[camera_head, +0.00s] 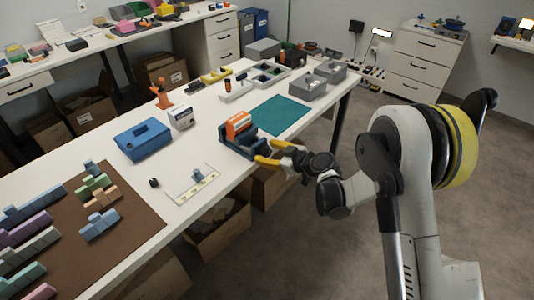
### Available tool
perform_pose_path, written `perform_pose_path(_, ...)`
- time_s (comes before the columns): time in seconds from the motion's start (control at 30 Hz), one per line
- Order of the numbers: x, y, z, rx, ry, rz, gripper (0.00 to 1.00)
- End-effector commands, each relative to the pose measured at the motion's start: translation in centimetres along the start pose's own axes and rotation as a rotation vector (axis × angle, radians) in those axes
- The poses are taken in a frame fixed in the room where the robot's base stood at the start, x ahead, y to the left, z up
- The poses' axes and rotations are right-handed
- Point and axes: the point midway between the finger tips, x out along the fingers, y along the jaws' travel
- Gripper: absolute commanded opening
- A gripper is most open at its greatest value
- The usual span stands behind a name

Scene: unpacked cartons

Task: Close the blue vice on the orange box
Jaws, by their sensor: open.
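The blue vice (238,147) stands near the table's right front edge. The orange box (238,125) sits upright in the vice, between its jaws; whether both jaws touch it is too small to tell. My gripper (266,154), with yellow-orange fingers, is open at the right side of the vice, around or beside its handle end. The handle itself is largely hidden by the fingers, so I cannot tell whether they touch it.
A green mat (279,115) lies behind the vice. A blue toolbox (143,139), a small white box (180,118) and an orange clamp-like tool (161,94) stand to the left. Grey bins (312,91) stand farther back. Colored blocks lie on a brown mat (133,228) at front left.

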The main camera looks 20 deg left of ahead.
Motion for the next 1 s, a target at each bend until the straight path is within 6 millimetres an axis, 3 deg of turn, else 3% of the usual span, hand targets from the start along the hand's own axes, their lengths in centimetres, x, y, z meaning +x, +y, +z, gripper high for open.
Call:
perform_pose_path(0.07,-0.02,0.00,-0.02,0.000,0.000,0.000,0.55)
perform_pose_path(0.23,-0.04,-0.01,-0.01,0.000,0.000,0.000,0.07)
perform_pose_path(0.27,-0.04,-0.01,-0.01,0.000,0.000,0.000,0.02)
perform_pose_path(0.67,-0.04,0.04,0.02,0.054,0.000,-0.022,0.01)
perform_pose_path(1.0,-0.04,0.20,0.05,0.284,0.000,-0.117,0.01)
